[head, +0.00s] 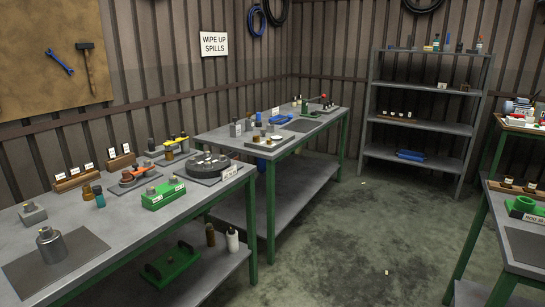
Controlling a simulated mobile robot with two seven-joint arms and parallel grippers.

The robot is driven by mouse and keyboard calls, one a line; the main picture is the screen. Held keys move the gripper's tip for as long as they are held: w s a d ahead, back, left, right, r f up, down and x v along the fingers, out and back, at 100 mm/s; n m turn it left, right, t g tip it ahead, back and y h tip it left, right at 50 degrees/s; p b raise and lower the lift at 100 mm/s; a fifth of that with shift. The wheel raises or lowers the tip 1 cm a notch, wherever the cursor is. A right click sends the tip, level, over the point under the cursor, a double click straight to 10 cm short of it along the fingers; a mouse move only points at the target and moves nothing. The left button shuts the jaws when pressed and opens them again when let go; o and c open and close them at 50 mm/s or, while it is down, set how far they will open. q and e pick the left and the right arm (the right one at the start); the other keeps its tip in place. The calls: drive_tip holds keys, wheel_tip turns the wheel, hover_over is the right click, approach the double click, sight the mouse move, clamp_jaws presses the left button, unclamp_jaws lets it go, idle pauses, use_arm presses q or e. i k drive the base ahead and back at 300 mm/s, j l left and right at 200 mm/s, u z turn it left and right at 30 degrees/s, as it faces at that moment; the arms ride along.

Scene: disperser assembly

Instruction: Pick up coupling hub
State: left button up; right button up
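I cannot tell for certain which item is the coupling hub. A green block with a round raised part (523,206) sits on the right bench, and its label seems to begin with "HUB". Small brownish parts (507,183) lie behind it. A grey cylinder with a narrower top (51,246) stands on a dark mat on the near left bench. Neither of my grippers is in view.
The near left bench (120,236) carries a green labelled block (163,195), a dark round fixture (209,164) and several small parts. A second bench (226,142) stands behind it. A shelf rack (416,130) is at the back. The floor (370,245) between benches is mostly clear.

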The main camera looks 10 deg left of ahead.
sight(53, 249)
drive_tip(key=k+l+u, duration=0.1)
drive_tip(key=u, duration=1.7)
drive_tip(key=i+j, duration=0.2)
drive_tip(key=j, duration=0.15)
drive_tip(key=i+j, duration=0.25)
drive_tip(key=j, duration=0.15)
drive_tip(key=l+z, duration=0.05)
